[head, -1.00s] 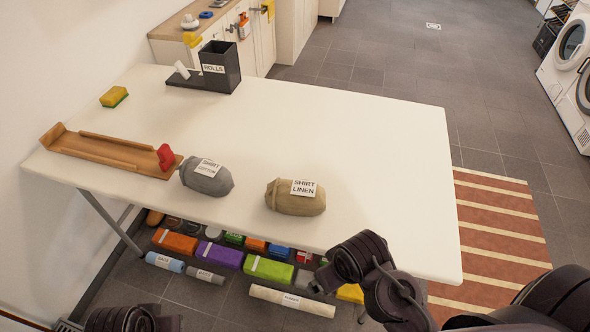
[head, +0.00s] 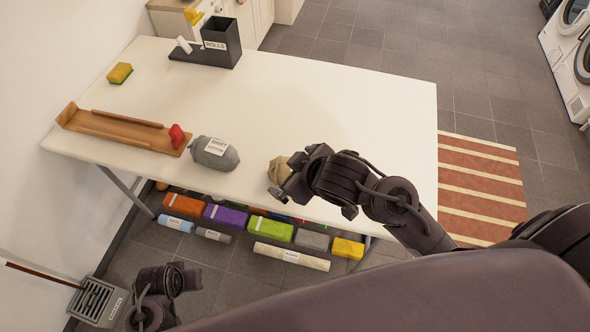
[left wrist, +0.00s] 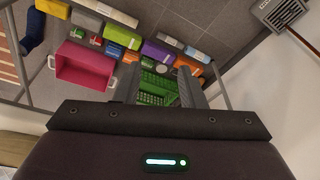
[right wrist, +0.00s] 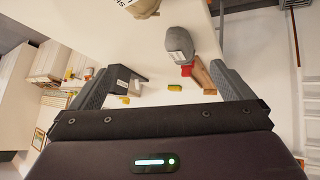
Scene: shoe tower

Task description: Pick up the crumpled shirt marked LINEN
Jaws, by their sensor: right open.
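The tan crumpled shirt (head: 279,171) lies on the white table near its front edge, mostly hidden behind my right gripper in the head view. It also shows at the top of the right wrist view (right wrist: 146,7), where the picture edge cuts its white label. My right gripper (head: 284,188) is beside the shirt on its near side. In the right wrist view its fingers (right wrist: 164,70) are spread with no object held. My left gripper (left wrist: 158,74) is low, in front of the table at the left, its fingers apart and empty.
A grey labelled bundle (head: 214,153) lies left of the tan shirt, next to a wooden tray (head: 110,128) with a red piece (head: 177,136). A sponge (head: 120,73) and a black ROLLS box (head: 222,42) stand farther back. The table's right half (head: 380,100) is clear.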

